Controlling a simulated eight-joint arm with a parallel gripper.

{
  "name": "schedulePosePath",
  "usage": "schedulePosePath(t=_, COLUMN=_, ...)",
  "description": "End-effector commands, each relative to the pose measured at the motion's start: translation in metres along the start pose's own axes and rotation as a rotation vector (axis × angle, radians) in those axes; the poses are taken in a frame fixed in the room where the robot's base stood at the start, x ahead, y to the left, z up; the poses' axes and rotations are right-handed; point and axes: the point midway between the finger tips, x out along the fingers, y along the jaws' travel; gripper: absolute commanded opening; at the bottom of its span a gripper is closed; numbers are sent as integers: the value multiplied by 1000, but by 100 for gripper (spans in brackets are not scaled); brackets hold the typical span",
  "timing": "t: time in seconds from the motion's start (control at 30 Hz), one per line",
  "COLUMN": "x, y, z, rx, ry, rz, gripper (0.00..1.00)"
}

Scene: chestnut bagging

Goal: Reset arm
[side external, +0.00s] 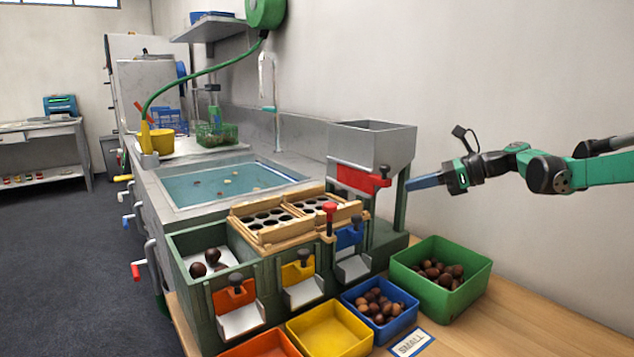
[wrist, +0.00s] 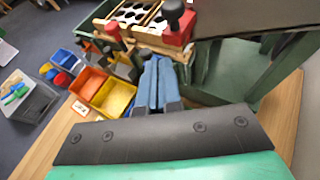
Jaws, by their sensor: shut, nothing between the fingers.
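My gripper (side external: 424,181) is at the right of the side view, level with the red gate under the grey hopper (side external: 372,145) and just right of it. Its blue fingers are closed together and hold nothing. In the wrist view my gripper (wrist: 158,62) points toward the bins, with the fingers side by side. The red gate handle (side external: 362,179) on the hopper's front is close to the fingertips in the side view; I cannot tell whether they touch, but a gap seems to show.
A green bin (side external: 478,249) and a blue bin (side external: 352,296) hold chestnuts. A yellow bin (side external: 330,330) and an orange bin (side external: 262,346) look empty. The green sorter (side external: 185,262) holds a few chestnuts. A sink (side external: 225,182) lies behind.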

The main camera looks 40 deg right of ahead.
Motion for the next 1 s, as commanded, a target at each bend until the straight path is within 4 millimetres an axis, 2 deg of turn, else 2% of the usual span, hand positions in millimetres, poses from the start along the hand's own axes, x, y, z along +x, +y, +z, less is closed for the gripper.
schedulePosePath(t=0.03, x=9, y=5, z=24, rx=68, ry=-96, rz=-51, gripper=0)
schedulePosePath(t=0.1, x=15, y=8, z=59, rx=222, ry=-265, rz=-133, gripper=0)
schedulePosePath(t=0.2, x=13, y=13, z=99, rx=516, ry=-520, rz=-220, gripper=0)
schedulePosePath(t=0.27, x=8, y=16, z=113, rx=742, ry=-673, rz=-255, gripper=0)
schedulePosePath(t=0.33, x=0, y=19, z=116, rx=1041, ry=-835, rz=-280, gripper=0)
schedulePosePath(t=0.43, x=-6, y=29, z=96, rx=1512, ry=-1010, rz=-305, gripper=0)
schedulePosePath(t=0.53, x=-2, y=50, z=52, rx=2018, ry=-1101, rz=-351, gripper=0)
schedulePosePath(t=0.6, x=6, y=75, z=15, rx=2363, ry=-1107, rz=-416, gripper=0)
schedulePosePath(t=0.73, x=21, y=132, z=-46, rx=2876, ry=-1016, rz=-612, gripper=0)
schedulePosePath(t=0.77, x=23, y=144, z=-56, rx=-2872, ry=957, rz=643, gripper=0)
schedulePosePath(t=0.8, x=25, y=158, z=-68, rx=-2802, ry=872, rz=668, gripper=0)
schedulePosePath(t=0.9, x=27, y=183, z=-86, rx=-2679, ry=733, rz=718, gripper=0)
schedulePosePath(t=1.0, x=28, y=194, z=-93, rx=-2624, ry=677, rz=741, gripper=0)
